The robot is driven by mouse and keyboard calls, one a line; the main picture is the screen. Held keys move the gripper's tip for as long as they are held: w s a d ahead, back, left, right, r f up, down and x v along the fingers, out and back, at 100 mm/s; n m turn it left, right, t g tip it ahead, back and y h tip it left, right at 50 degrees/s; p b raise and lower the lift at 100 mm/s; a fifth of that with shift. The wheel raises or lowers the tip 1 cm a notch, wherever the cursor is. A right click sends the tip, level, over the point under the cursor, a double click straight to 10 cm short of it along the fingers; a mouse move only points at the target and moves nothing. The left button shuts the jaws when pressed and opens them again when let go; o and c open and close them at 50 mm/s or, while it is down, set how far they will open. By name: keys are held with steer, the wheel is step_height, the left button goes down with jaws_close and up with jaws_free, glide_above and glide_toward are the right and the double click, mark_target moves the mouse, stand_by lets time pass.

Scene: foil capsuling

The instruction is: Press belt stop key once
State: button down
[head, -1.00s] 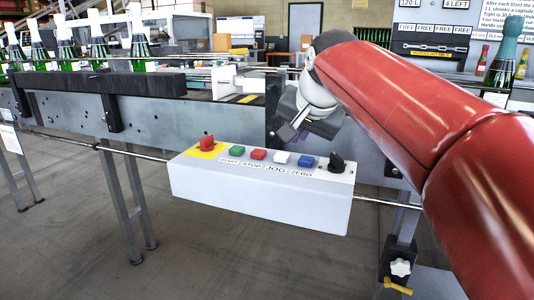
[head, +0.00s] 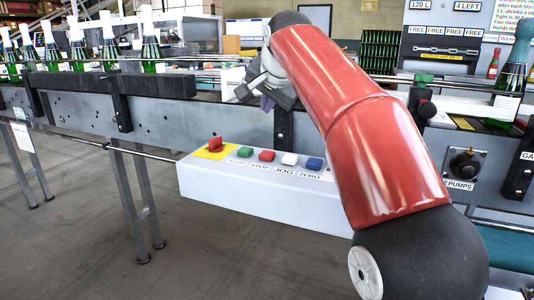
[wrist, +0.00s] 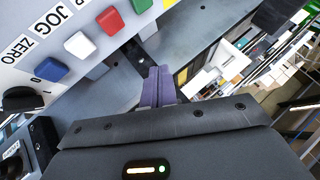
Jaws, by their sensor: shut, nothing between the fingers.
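The stop key is the red button (head: 267,156) above the STOP label on the white control box (head: 250,195). In the wrist view the red key (wrist: 110,20) is at the top, with only the end of its label showing. The green start key (head: 245,153) is left of it in the head view, and the white jog key (head: 290,159) and blue zero key (head: 314,164) are right. My gripper (head: 267,103) is behind and above the box, apart from the keys. Its purple fingertips (wrist: 158,85) are together and empty.
A red knob on a yellow plate (head: 215,146) sits at the box's left end. A black selector knob (wrist: 22,99) is at the other end, hidden by my arm in the head view. The conveyor (head: 170,115) with several green bottles (head: 77,50) runs behind the box.

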mark_target(268, 155)
steer(key=shift+f+b, duration=2.35)
steer(key=shift+f, duration=1.95)
steer(key=shift+f, duration=0.4)
steer(key=shift+f+b, duration=0.55)
steer(key=shift+b, duration=0.05)
steer(key=shift+r+p, duration=1)
step_height(268, 155, up, 5)
steer(key=p, duration=0.4)
